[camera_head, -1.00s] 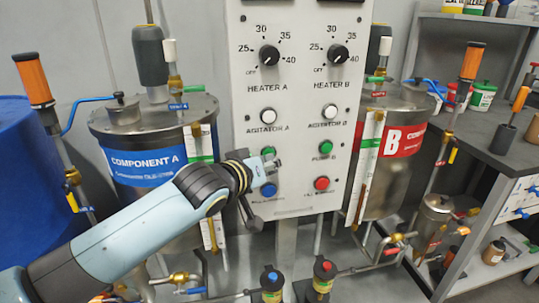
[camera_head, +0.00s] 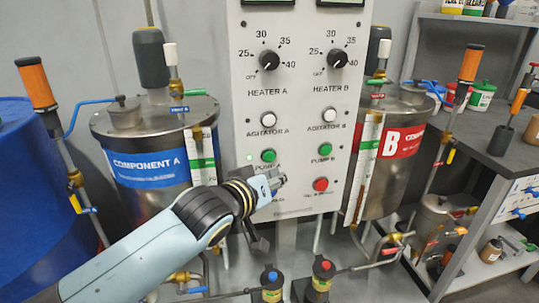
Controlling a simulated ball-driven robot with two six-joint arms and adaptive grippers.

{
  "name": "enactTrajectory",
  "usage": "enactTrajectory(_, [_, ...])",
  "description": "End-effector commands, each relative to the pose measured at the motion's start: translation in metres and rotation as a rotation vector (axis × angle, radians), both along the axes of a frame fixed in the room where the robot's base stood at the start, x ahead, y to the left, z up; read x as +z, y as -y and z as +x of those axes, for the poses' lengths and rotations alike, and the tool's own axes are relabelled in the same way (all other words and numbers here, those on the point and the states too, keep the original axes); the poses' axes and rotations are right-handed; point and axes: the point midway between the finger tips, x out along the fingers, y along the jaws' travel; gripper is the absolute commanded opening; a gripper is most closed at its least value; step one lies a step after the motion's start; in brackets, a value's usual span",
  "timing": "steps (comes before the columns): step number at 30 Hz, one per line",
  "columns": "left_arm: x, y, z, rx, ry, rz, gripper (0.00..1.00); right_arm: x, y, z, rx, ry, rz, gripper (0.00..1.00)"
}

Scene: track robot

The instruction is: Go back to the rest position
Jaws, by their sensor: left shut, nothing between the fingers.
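My left arm reaches in from the lower left. My left gripper (camera_head: 277,181) is shut and empty, in front of the lower part of the white control panel (camera_head: 292,100). It covers the blue button at the panel's lower left and part of the labels there. The green pump A button (camera_head: 268,156) shows just above it, and the red button (camera_head: 320,184) is to its right. I cannot tell whether the fingertips touch the panel. My right gripper is not in view.
The component A tank (camera_head: 140,140) stands left of the panel, and the component B tank (camera_head: 405,170) stands right. A blue drum (camera_head: 30,190) is at the far left. Two small pumps (camera_head: 271,284) stand below the panel. A grey shelf unit (camera_head: 480,130) is at the right.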

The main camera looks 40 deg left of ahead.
Motion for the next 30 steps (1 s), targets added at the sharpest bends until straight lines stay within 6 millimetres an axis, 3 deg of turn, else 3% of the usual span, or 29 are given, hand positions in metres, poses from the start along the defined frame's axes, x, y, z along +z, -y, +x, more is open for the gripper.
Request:
enactTrajectory(7, [0.001,0.014,-0.012,0.000,0.000,0.000,0.00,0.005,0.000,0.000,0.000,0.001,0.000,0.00])
enactTrajectory(24, [-0.002,0.014,-0.012,0.000,-0.001,0.001,0.00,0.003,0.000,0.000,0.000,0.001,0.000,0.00])
enactTrajectory(26, [-0.012,0.014,-0.014,0.001,-0.013,0.000,0.00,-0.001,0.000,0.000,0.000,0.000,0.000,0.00])
enactTrajectory(28, [-0.036,0.012,-0.019,0.004,-0.055,-0.003,0.00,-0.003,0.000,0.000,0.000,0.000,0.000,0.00])
enactTrajectory(30, [-0.075,0.010,-0.029,0.010,-0.124,-0.012,0.00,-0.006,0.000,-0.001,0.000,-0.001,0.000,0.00])
